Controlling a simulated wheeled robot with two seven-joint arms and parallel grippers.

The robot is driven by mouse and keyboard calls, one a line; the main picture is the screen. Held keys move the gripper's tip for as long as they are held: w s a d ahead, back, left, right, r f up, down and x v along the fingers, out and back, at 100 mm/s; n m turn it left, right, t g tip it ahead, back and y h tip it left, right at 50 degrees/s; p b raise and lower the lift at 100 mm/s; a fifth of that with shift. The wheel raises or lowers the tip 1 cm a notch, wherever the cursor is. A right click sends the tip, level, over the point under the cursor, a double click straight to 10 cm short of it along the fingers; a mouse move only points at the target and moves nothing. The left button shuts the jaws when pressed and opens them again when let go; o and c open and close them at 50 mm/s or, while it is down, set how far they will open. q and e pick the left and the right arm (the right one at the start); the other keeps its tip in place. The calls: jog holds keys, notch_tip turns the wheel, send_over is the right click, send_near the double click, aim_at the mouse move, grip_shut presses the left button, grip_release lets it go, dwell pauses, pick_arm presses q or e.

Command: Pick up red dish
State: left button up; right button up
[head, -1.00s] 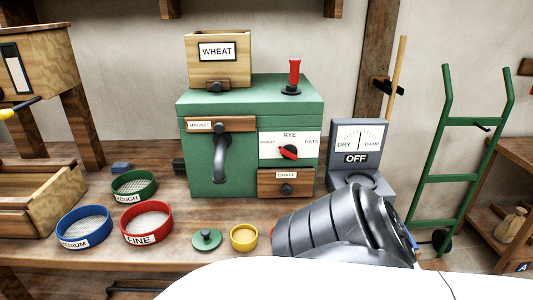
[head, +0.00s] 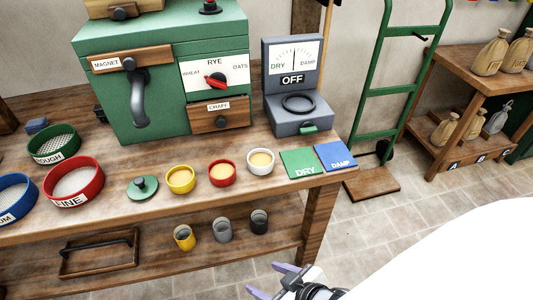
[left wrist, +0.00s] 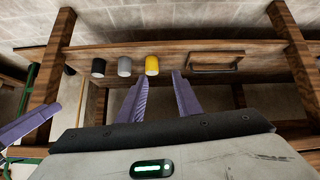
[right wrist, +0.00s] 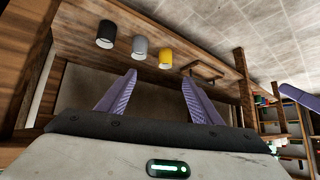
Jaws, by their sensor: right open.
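The red dish (head: 222,174) is a small round bowl with pale yellow contents. It stands on the bench top between a yellow dish (head: 180,180) and a white dish (head: 260,162). My right gripper (head: 272,280) is low in front of the bench, below and apart from the red dish. It is open and empty, and its purple fingers show in the right wrist view (right wrist: 158,80). My left gripper (left wrist: 160,90) is open and empty in the left wrist view, facing the lower shelf. The head view does not show it. Neither wrist view shows the red dish.
A green lidded piece (head: 143,189) and the red FINE sieve (head: 73,182) lie left on the bench. A grey tester (head: 296,90) stands behind the dishes; DRY (head: 303,163) and DAMP (head: 336,157) pads lie right. Yellow, grey and black cups (head: 259,222) stand below.

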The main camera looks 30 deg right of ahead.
jog(key=w+d+r+m+t+h+p, duration=0.1)
jog(key=w+r+t, duration=0.1)
jog(key=w+r, duration=0.65)
jog(key=w+d+r+t+p, duration=0.1)
jog(key=w+r, duration=0.4)
jog(key=r, duration=0.6)
jog(key=t, duration=0.1)
send_near(216, 166)
jog(key=shift+w+f, duration=0.15)
jog(key=shift+w, duration=0.45)
jog(key=shift+f+x, duration=0.2)
jog(key=shift+x, duration=2.6)
jog(key=shift+s+a, duration=0.1)
jog(key=shift+s, duration=0.05)
jog(key=c, duration=0.8)
jog(key=shift+r, duration=0.1)
jog(key=shift+c, duration=0.2)
